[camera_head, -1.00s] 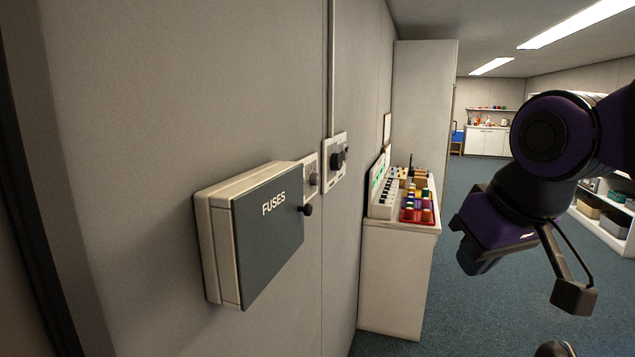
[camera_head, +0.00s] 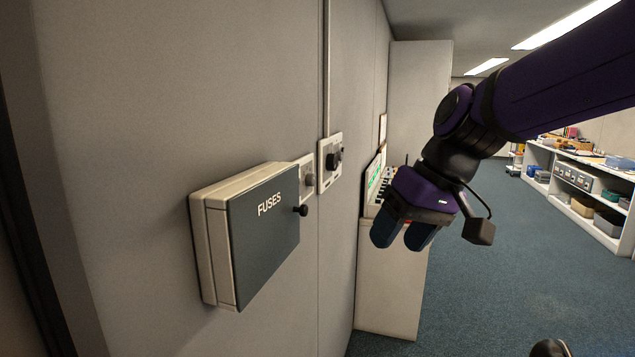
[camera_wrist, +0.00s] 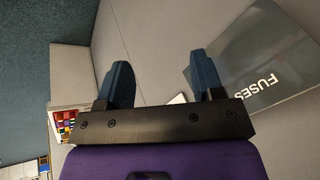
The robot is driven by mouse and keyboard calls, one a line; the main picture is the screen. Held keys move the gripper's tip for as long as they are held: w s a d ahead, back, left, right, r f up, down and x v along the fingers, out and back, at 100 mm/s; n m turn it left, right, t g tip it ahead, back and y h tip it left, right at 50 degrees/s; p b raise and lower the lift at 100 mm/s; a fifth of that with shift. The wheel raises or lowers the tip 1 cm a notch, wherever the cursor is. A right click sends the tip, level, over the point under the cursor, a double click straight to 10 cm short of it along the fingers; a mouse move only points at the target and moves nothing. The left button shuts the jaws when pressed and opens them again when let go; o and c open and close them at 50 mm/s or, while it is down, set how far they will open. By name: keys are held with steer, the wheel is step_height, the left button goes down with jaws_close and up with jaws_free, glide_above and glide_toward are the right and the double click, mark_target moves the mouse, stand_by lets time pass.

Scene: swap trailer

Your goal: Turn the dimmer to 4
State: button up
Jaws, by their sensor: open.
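Two small plates with round knobs sit on the wall past the fuse box. The farther plate has a dark knob (camera_head: 333,160) and a small dark part at its upper right. I cannot tell which is the dimmer, and no numbers are readable. My gripper (camera_head: 404,236) is open and empty, out from the wall to the right of both knobs. In the wrist view its blue fingers (camera_wrist: 162,82) stand apart with wall behind them. A pale plate edge (camera_wrist: 177,99) shows between them.
The fuse box (camera_head: 265,245) juts from the wall at the near left, its dark door shut, with a small black knob. A cabinet (camera_head: 388,290) with a panel on top stands behind my gripper.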

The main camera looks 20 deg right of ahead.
steer(key=w+a+y, duration=0.2)
steer(key=w+y, duration=0.2)
steer(key=w, duration=0.5)
steer(key=m+t+y, duration=0.1)
steer(key=t+y, duration=0.6)
steer(key=t, duration=0.1)
glide_toward(315, 180)
steer(key=x, duration=0.9)
steer(key=shift+a, duration=0.15)
steer(key=c, duration=0.9)
